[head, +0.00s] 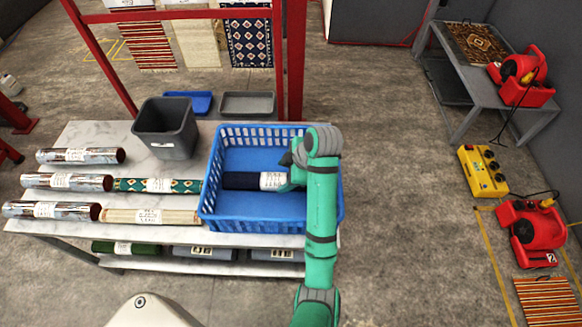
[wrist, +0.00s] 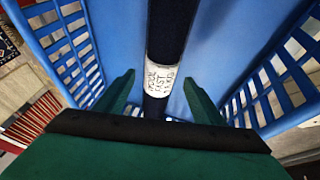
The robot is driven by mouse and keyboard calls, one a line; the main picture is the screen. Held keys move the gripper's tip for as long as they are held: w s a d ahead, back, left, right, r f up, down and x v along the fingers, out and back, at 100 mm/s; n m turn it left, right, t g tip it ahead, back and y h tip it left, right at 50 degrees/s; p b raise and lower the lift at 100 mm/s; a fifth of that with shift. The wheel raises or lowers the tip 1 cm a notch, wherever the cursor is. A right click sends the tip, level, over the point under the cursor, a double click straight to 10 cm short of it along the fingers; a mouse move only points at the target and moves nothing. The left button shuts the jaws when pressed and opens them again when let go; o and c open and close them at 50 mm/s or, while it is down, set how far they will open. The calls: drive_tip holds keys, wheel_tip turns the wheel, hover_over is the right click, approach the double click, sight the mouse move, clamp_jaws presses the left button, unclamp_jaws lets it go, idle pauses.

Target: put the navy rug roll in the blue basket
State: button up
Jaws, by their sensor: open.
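The blue basket (head: 270,215) stands on the right end of the tabletop. The navy rug roll (head: 243,181), dark with a white label band, lies inside it on the basket floor in the head view. In the wrist view the roll (wrist: 172,30) runs up the middle, its label (wrist: 158,78) facing me. My green gripper (wrist: 158,97) is open, with a finger on each side of the roll and clear gaps between. In the head view my wrist and arm hang over the basket's right side and hide the roll's right end.
Several patterned rolls (head: 150,216) lie on the tabletop left of the basket. A dark grey bin (head: 165,128) stands behind them. A red frame (head: 296,60) rises behind the table. Open floor (head: 400,200) lies to the right.

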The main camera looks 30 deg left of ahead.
drive_tip(key=shift+w+d+r, duration=0.15)
drive_tip(key=shift+d+r, duration=0.1)
drive_tip(key=shift+r, duration=0.3)
drive_tip(key=shift+d+r, duration=0.4)
drive_tip(key=shift+v, duration=2.25)
drive_tip(key=shift+a+r, duration=0.1)
drive_tip(key=shift+a, duration=0.1)
